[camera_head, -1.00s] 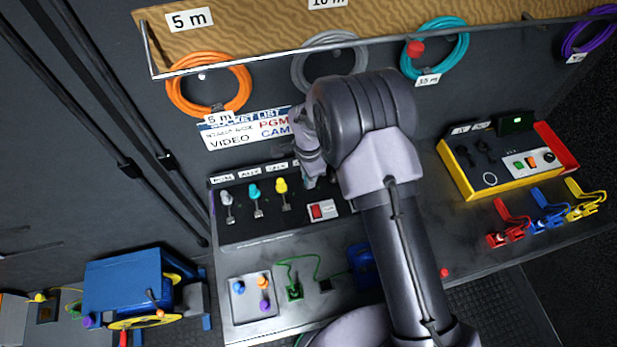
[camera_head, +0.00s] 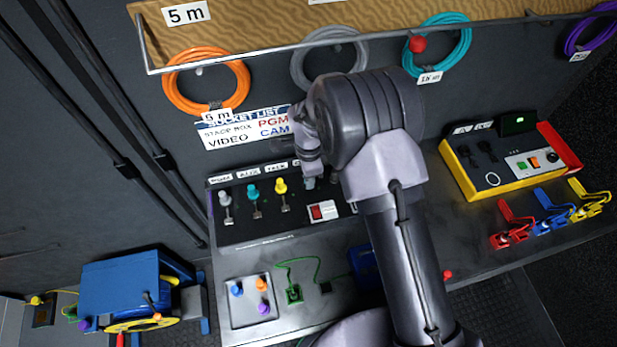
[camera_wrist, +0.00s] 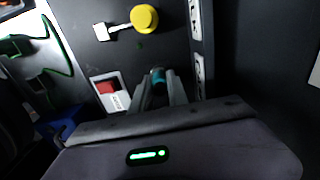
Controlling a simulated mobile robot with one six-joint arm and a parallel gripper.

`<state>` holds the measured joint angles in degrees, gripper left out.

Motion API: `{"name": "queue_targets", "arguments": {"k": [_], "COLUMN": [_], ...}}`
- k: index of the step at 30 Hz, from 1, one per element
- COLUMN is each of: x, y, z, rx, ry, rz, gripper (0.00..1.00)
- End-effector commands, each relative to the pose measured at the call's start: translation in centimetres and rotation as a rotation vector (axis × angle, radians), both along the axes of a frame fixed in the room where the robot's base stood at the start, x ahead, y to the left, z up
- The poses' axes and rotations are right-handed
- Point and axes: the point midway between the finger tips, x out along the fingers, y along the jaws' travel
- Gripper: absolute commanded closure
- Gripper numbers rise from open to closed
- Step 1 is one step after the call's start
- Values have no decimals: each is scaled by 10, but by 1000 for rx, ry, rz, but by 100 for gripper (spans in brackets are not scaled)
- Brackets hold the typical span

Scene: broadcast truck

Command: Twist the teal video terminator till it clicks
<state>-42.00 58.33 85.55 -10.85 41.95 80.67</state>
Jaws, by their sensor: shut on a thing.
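In the wrist view my gripper (camera_wrist: 160,90) is shut on the teal terminator (camera_wrist: 158,75), and only a small part of the terminator shows between the fingers. In the head view my gripper (camera_head: 309,183) reaches down to the back part of the dark panel, just right of a yellow knob (camera_head: 280,186). My arm hides part of this area. The held terminator is not clear there, and I cannot tell how it sits in its socket. Another teal knob (camera_head: 253,191) stands on the panel, left of the yellow one.
A red rocker switch (camera_head: 317,211) is close in front of my gripper. A grey knob (camera_head: 224,198) stands at the panel's left end. A yellow-edged box (camera_head: 470,180) and coloured clamps (camera_head: 550,212) are at the right. A cable shelf (camera_head: 260,58) hangs above.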

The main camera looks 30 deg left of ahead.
Motion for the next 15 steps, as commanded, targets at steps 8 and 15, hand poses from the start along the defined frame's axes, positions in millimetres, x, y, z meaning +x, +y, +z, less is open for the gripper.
{"name": "queue_targets", "arguments": {"k": [8,15], "x": [0,0], "y": [0,0], "z": [-2,-2], "rx": [0,1], "ry": [0,-1], "rz": [-88,-165], "gripper": [100,100]}}
